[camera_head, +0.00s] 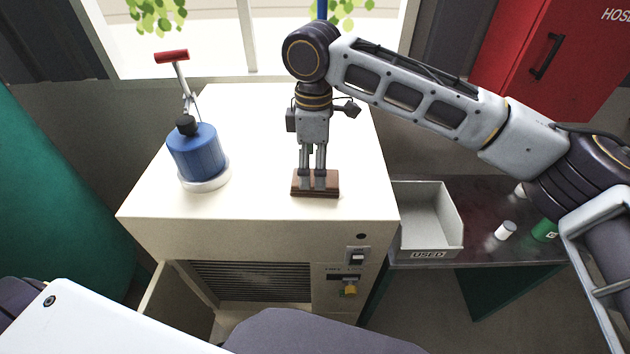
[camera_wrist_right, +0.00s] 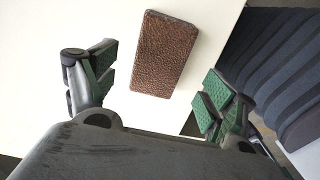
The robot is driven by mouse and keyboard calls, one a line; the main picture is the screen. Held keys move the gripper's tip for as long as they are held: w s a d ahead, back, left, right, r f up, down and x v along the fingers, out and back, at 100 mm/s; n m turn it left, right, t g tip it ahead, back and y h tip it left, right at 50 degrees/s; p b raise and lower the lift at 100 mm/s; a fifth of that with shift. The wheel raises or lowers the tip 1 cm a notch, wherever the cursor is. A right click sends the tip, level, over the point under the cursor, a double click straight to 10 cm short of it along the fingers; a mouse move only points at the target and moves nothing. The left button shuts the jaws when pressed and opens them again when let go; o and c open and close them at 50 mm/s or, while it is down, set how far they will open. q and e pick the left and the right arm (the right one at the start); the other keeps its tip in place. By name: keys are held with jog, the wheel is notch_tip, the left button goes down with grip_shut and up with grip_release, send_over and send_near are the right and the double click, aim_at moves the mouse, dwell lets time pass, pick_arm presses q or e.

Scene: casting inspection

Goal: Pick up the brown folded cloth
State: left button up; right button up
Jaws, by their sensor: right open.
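The brown folded cloth (camera_head: 315,189) is a small rectangular block lying on the white cabinet top, near its front edge. My right gripper (camera_head: 313,178) points down over it, with its fingertips in front of part of the cloth. In the right wrist view the cloth (camera_wrist_right: 165,54) lies between and beyond the two green-padded fingers of the right gripper (camera_wrist_right: 155,92). The fingers are apart and free space shows on both sides of the cloth. Whether the fingertips reach down to the cloth's height I cannot tell. My left gripper is not in view.
A blue canister (camera_head: 196,153) with a red-handled lever stands at the left of the white cabinet top (camera_head: 260,120). A grey bin marked USED (camera_head: 430,220) sits on the dark table to the right. A white cup (camera_head: 505,231) and a green can (camera_head: 544,230) stand beyond it.

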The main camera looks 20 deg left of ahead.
jog(key=shift+w+d+f+p, duration=0.15)
jog(key=shift+f+p, duration=0.25)
jog(key=shift+f, duration=1.8)
jog(key=c, duration=1.1)
